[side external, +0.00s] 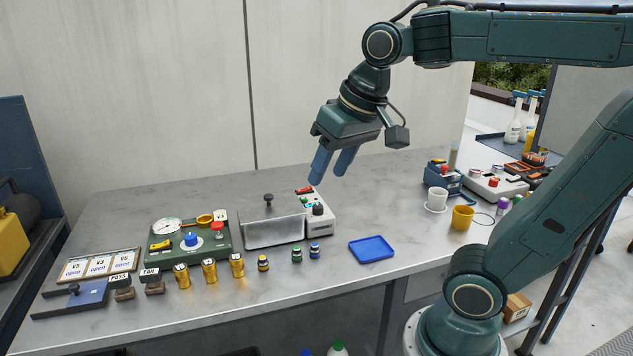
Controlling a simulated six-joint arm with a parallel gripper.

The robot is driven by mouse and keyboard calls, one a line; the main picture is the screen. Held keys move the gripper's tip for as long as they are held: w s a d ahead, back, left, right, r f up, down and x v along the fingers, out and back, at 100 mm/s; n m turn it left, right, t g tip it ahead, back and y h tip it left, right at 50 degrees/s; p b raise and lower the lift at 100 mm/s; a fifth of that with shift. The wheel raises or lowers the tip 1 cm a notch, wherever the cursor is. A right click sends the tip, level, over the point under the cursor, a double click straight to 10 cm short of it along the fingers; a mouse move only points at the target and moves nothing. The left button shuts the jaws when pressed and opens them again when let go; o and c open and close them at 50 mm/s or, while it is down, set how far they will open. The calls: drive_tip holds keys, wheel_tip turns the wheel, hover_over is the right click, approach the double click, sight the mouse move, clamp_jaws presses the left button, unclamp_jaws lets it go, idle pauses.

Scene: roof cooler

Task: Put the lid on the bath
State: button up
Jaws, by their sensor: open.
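The bath (274,236) is a silver metal box in the middle of the bench, with a control unit (318,222) at its right end. A dark knob (268,199) on a short stem rises at the top of the bath. It looks like the lid's handle. The lid's plate blends with the pale bench, so I cannot tell whether it sits on the bath or lies just behind it. My gripper (327,177) is open and empty, with two blue fingers pointing down. It hangs above and to the right of the bath and knob, apart from both.
A green panel (160,245) with a gauge stands left of the bath. Gold canisters (209,270) and small jars (297,254) line the front. A blue tray (372,249) lies to the right, then a white cup (437,200) and yellow mug (462,218). The bench behind the bath looks clear.

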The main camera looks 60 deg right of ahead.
drive_tip(key=s+a+f+n+t, duration=0.1)
drive_tip(key=s+a+f+n, duration=0.1)
drive_tip(key=s, duration=0.5)
drive_tip(key=shift+f+n, duration=0.8)
drive_tip(key=shift+f, duration=0.55)
